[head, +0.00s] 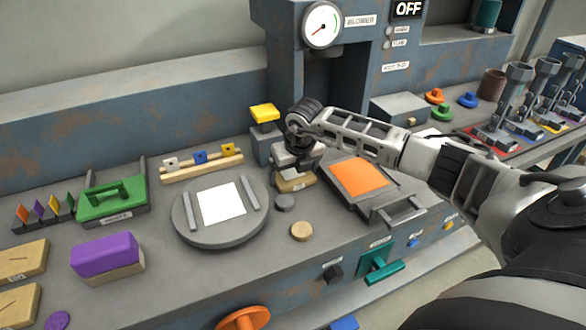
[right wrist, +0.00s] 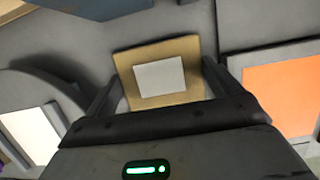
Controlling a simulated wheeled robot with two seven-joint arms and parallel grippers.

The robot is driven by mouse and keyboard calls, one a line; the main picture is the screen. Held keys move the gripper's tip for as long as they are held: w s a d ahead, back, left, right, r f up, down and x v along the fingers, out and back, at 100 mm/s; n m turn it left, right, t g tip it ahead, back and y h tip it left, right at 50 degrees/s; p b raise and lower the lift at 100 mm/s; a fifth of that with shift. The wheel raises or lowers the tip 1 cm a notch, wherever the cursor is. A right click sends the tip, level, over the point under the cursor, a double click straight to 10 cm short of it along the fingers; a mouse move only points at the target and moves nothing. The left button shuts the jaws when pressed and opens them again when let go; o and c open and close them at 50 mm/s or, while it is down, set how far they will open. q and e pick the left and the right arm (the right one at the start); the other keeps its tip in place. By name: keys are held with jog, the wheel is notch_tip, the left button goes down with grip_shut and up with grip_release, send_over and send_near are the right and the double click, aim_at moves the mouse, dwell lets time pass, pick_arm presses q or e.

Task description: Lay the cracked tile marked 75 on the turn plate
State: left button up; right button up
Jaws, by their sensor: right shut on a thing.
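My right gripper (head: 297,170) is shut on a tan block-like piece (head: 295,184), between the turn plate and the orange pad. In the right wrist view the piece (right wrist: 125,68) has a pale square on its face and sits between the fingers of the gripper (right wrist: 163,72). No number can be read on it. The turn plate (head: 183,222) is a round grey disc with two raised bars and a white square between them; part of it shows in the right wrist view (right wrist: 30,82). Two tan tiles with dark crack lines (head: 25,256) (head: 18,300) lie at the far left; their labels are too small to read surely. My left gripper is out of view.
An orange pad (head: 360,177) sits in a grey frame right of the gripper. A yellow-topped post (head: 264,112) is close behind the gripper. Small discs (head: 302,231) lie in front.

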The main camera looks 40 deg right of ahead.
jog(key=shift+f, duration=0.1)
jog(key=o, duration=0.9)
